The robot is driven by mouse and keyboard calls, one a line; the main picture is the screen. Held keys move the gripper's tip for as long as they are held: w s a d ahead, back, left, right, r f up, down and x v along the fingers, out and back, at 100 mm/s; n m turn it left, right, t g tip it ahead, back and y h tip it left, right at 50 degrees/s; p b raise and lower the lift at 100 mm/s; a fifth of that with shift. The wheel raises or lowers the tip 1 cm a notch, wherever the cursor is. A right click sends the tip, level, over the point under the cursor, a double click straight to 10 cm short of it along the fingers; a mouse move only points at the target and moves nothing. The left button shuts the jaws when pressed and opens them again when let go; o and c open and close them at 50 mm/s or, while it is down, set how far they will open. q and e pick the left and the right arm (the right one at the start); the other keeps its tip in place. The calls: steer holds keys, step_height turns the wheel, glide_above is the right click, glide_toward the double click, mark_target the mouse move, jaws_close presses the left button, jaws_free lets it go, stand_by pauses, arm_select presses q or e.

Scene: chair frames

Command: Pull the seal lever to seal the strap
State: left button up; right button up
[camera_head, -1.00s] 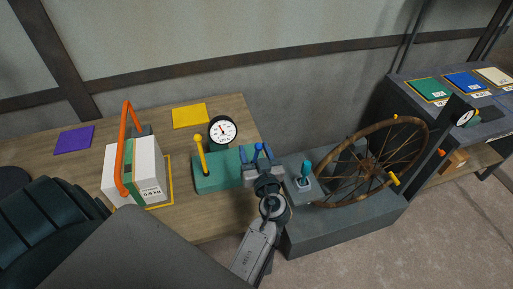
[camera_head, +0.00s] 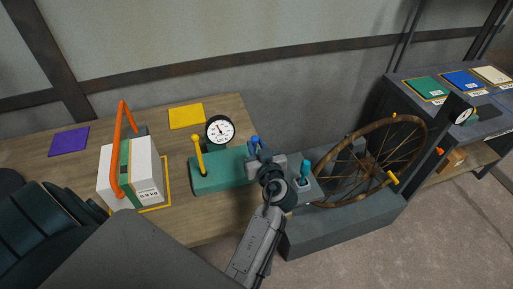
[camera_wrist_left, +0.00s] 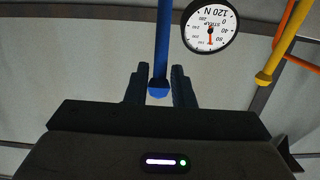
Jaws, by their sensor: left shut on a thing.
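The teal sealing unit (camera_head: 222,178) stands on the wooden bench, with a yellow lever (camera_head: 198,152) at its left end and a blue lever (camera_head: 254,141) at its right end. My left gripper (camera_head: 260,149) is at the right end of the unit, shut on the blue lever. In the left wrist view the blue lever (camera_wrist_left: 162,45) runs down between the two dark fingertips (camera_wrist_left: 159,88). A white box (camera_head: 146,178) with a green band and an orange handle or strap over it stands left of the unit. My right gripper is not in view.
A round strap gauge (camera_head: 220,130) stands behind the unit, its needle at the low end in the left wrist view (camera_wrist_left: 210,27). A grey stand with a teal-knobbed lever (camera_head: 305,170) and a rusty spoked wheel (camera_head: 370,165) is close on the right. Yellow (camera_head: 187,116) and purple (camera_head: 69,141) sheets lie on the bench.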

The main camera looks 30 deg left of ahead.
arm_select(q)
steer(key=shift+o, duration=0.3)
steer(key=shift+w+a+r+b, duration=0.3)
steer(key=shift+w+a+b, duration=0.25)
steer(key=shift+w+a, duration=0.5)
steer(key=shift+w+a+r+b, duration=0.25)
steer(key=shift+w+a+b, duration=0.25)
steer(key=shift+w+a, duration=0.5)
steer(key=shift+s+a, duration=0.1)
steer(key=o, duration=0.9)
steer(key=shift+f, duration=0.1)
steer(key=shift+f, duration=0.1)
